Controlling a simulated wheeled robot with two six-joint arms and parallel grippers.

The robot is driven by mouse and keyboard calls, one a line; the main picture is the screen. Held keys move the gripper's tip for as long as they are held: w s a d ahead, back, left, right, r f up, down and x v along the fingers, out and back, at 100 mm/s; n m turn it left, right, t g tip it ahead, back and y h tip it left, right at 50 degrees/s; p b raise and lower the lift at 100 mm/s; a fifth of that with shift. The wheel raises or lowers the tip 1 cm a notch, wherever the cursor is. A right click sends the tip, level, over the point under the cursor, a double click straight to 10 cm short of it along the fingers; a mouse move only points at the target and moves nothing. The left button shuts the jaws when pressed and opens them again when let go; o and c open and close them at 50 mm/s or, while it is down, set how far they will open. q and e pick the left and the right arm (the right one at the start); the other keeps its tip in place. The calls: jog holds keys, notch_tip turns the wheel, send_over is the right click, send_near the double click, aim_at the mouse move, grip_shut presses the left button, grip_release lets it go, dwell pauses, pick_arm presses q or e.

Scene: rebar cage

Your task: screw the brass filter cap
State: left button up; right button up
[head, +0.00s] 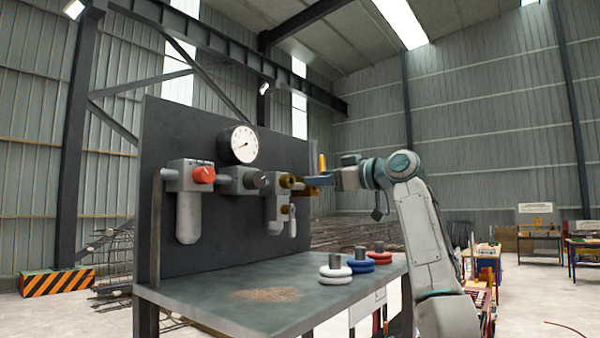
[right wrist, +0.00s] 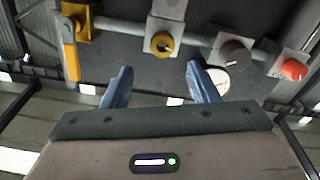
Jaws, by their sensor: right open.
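The brass filter cap (right wrist: 162,43) shows in the right wrist view as a yellow-brass ring with a dark centre, set in a pale square block on the pipe. In the head view the brass cap (head: 288,181) is on the front of the grey filter unit, left of my right gripper (head: 318,180). In the right wrist view my right gripper (right wrist: 160,82) is open and empty, its two blue fingers apart. The cap lies beyond the fingertips, roughly centred between them, with no contact visible. My left gripper is not in view.
A brass valve with a yellow lever (right wrist: 69,60) is left of the cap. A grey knob (right wrist: 236,56), a red knob (right wrist: 294,69) and a gauge (head: 244,144) are on the panel. The bench (head: 215,300) below holds white, blue and red rings near its right edge.

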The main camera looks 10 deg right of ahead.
aim_at(291, 182)
jog(key=p+x, duration=0.1)
jog(key=x, duration=0.4)
jog(key=shift+s+a+p, duration=0.1)
jog(key=shift+a+p, duration=0.05)
jog(key=shift+p, duration=0.2)
jog(key=x, duration=0.1)
jog(key=p+x, duration=0.1)
jog(key=x, duration=0.1)
jog(key=shift+a+f, duration=0.2)
jog(key=shift+f, duration=0.1)
jog(key=shift+d+p, duration=0.15)
jog(key=shift+p, duration=0.15)
jog(key=shift+d, duration=0.15)
jog(key=shift+c, duration=1.2)
jog(key=c, duration=0.7)
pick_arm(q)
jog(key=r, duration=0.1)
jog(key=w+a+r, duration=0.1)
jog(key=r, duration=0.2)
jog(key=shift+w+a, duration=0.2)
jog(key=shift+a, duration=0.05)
